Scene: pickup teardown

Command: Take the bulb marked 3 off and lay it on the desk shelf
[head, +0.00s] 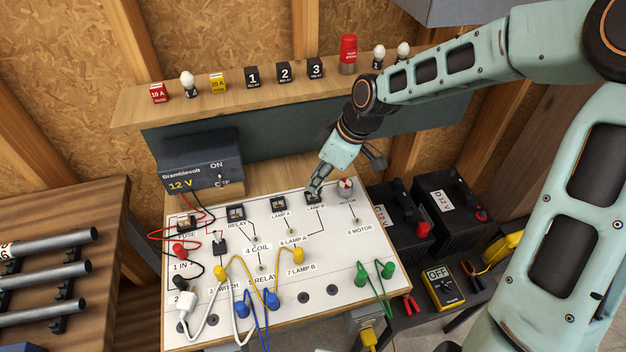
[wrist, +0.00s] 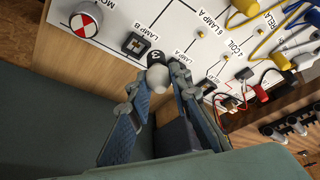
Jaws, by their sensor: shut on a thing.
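My gripper (head: 316,187) is low over the white circuit board (head: 345,240), by the LAMP B socket (head: 313,198). In the wrist view, my gripper (wrist: 156,80) is shut on a white bulb (wrist: 157,76) with a black base. In the head view the bulb is hidden by my fingers. The wooden desk shelf (head: 133,113) runs behind the board.
The shelf holds a red fuse (head: 159,93), white bulbs (head: 187,82), a yellow fuse (head: 217,83), several black relays (head: 285,72) and a red cylinder (head: 348,55). Gaps lie between them. A power supply (head: 200,165) stands behind the board; cables cross its front. Batteries (head: 400,215) stand right.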

